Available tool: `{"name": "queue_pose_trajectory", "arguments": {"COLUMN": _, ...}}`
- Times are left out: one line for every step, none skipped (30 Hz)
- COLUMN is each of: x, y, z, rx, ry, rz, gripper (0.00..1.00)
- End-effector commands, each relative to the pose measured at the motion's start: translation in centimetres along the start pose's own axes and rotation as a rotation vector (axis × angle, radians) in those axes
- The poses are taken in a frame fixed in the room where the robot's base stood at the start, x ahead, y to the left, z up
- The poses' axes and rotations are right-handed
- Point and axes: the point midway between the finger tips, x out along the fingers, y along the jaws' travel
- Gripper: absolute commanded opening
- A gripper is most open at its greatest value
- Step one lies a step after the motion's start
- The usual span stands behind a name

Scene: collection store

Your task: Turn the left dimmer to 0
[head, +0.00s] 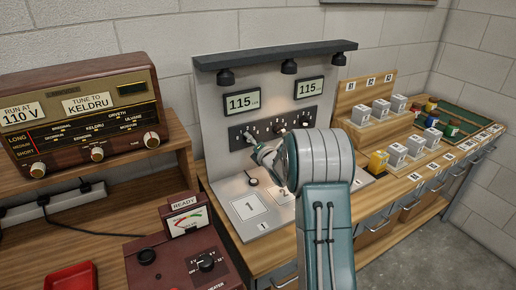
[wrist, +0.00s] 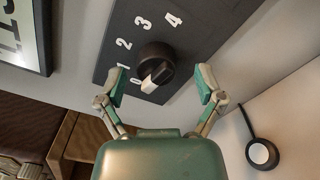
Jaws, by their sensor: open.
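In the wrist view the left dimmer (wrist: 155,63) is a round black knob with a white pointer on a black scale strip (wrist: 190,32) marked 0 to 4. The pointer's white end lies close to the 0 mark. In the head view the strip holds the left dimmer (head: 249,138) and the right dimmer (head: 280,130). My gripper (wrist: 162,84) is open, with one green fingertip on each side of the knob and visible gaps to it. In the head view my gripper (head: 264,155) is in front of the panel, below the strip.
Two displays above the strip, left (head: 242,102) and right (head: 309,88), both read 115. A small round white-faced device (wrist: 258,153) on a cable is at the lower right of the wrist view. A red meter box (head: 188,215), a radio (head: 80,115) and numbered blocks (head: 381,108) stand around the panel.

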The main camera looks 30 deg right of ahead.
Motion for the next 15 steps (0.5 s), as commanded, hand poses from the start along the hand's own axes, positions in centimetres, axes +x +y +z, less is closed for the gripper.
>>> {"name": "queue_pose_trajectory", "arguments": {"x": -0.7, "y": 0.0, "z": 0.1, "rx": 0.0, "ry": -0.001, "rz": -0.001, "gripper": 0.87}}
{"name": "queue_pose_trajectory", "arguments": {"x": -1.1, "y": 0.0, "z": 0.1, "rx": 0.0, "ry": -0.001, "rz": -0.001, "gripper": 0.87}}
{"name": "queue_pose_trajectory", "arguments": {"x": -1.8, "y": 0.1, "z": 0.1, "rx": 0.0, "ry": -0.001, "rz": -0.001, "gripper": 0.87}}
{"name": "queue_pose_trajectory", "arguments": {"x": -2.4, "y": 0.0, "z": 0.1, "rx": 0.0, "ry": -0.001, "rz": -0.002, "gripper": 0.87}}
{"name": "queue_pose_trajectory", "arguments": {"x": -3.1, "y": 0.0, "z": 0.1, "rx": 0.0, "ry": -0.002, "rz": -0.002, "gripper": 0.87}}
{"name": "queue_pose_trajectory", "arguments": {"x": -3.9, "y": 0.0, "z": 0.1, "rx": 0.001, "ry": -0.002, "rz": -0.002, "gripper": 0.87}}
{"name": "queue_pose_trajectory", "arguments": {"x": -4.5, "y": 0.0, "z": 0.1, "rx": 0.0, "ry": -0.001, "rz": -0.002, "gripper": 0.87}}
{"name": "queue_pose_trajectory", "arguments": {"x": -5.2, "y": 0.0, "z": 0.1, "rx": 0.0, "ry": -0.001, "rz": -0.002, "gripper": 0.87}}
{"name": "queue_pose_trajectory", "arguments": {"x": -6.0, "y": -0.1, "z": 0.0, "rx": 0.001, "ry": 0.0, "rz": -0.003, "gripper": 0.87}}
{"name": "queue_pose_trajectory", "arguments": {"x": -6.6, "y": -0.1, "z": 0.1, "rx": 0.0, "ry": -0.001, "rz": -0.003, "gripper": 0.87}}
{"name": "queue_pose_trajectory", "arguments": {"x": -7.2, "y": -0.1, "z": 0.1, "rx": 0.0, "ry": -0.001, "rz": -0.003, "gripper": 0.87}}
{"name": "queue_pose_trajectory", "arguments": {"x": -8.0, "y": -0.1, "z": 0.0, "rx": 0.0, "ry": -0.001, "rz": -0.003, "gripper": 0.87}}
{"name": "queue_pose_trajectory", "arguments": {"x": -8.5, "y": -0.1, "z": 0.0, "rx": 0.0, "ry": -0.001, "rz": -0.003, "gripper": 0.87}}
{"name": "queue_pose_trajectory", "arguments": {"x": -9.0, "y": -0.1, "z": 0.0, "rx": 0.0, "ry": 0.0, "rz": -0.003, "gripper": 0.87}}
{"name": "queue_pose_trajectory", "arguments": {"x": -9.6, "y": -0.1, "z": 0.0, "rx": 0.0, "ry": 0.0, "rz": -0.003, "gripper": 0.87}}
